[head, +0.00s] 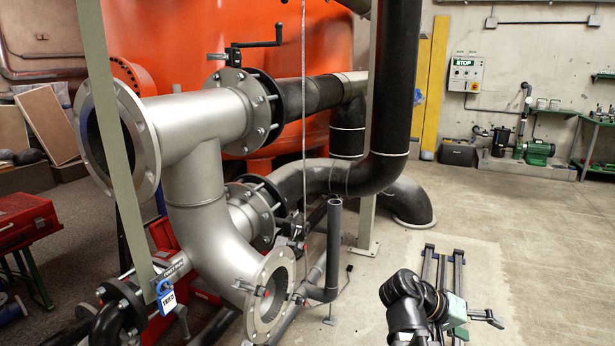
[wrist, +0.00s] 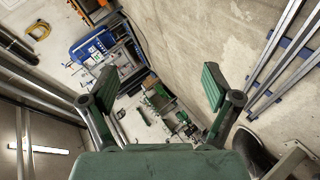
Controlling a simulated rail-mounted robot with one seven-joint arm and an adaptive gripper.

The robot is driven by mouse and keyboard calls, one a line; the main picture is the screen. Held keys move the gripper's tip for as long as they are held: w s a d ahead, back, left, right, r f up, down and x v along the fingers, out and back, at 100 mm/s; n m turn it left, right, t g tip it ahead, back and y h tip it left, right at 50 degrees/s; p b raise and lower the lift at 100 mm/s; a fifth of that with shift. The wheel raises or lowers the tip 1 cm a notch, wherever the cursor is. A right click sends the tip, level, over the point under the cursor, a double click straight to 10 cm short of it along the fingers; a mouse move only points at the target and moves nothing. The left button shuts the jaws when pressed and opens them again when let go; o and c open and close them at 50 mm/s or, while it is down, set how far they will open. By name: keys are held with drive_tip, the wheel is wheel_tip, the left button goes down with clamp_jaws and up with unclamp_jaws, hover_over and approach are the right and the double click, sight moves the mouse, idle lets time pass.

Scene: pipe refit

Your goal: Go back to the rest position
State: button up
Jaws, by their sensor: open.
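My gripper (head: 478,326) is at the lower right of the head view, low in front of my black arm and over the pale floor. In the wrist view my gripper (wrist: 157,88) shows two green-padded fingers spread wide apart. Nothing is between them. The gripper is open and touches nothing that I can see. Part of my arm is cut off by the bottom edge of the head view.
Large grey flanged pipework (head: 200,120) fills the left and middle of the head view, before an orange tank (head: 165,45). A blue tag (head: 166,297) hangs at lower left. Green benches (head: 585,115) stand far right. Open floor (head: 520,230) lies between.

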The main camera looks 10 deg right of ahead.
drive_tip(key=s+a+f+n+y+p, duration=0.1)
drive_tip(key=a+f+n+y+p, duration=0.2)
drive_tip(key=a+f+p, duration=0.55)
drive_tip(key=a+f+n+y+p, duration=0.3)
drive_tip(key=a+f, duration=0.2)
drive_tip(key=f, duration=0.7)
drive_tip(key=s+a+f+g+y+p, duration=0.1)
drive_tip(key=s+a+f+y+p, duration=0.1)
drive_tip(key=s, duration=0.5)
drive_tip(key=s+a+f+g+y+p, duration=0.1)
drive_tip(key=s+a+f+y+p, duration=0.1)
drive_tip(key=s+a+f+p, duration=0.2)
drive_tip(key=s+a+f+n+g+y+p, duration=0.1)
drive_tip(key=s+a+f+p, duration=0.3)
drive_tip(key=s+a, duration=0.5)
drive_tip(key=s+g+y+p, duration=0.1)
drive_tip(key=s+p, duration=0.1)
drive_tip(key=shift+s+a, duration=0.3)
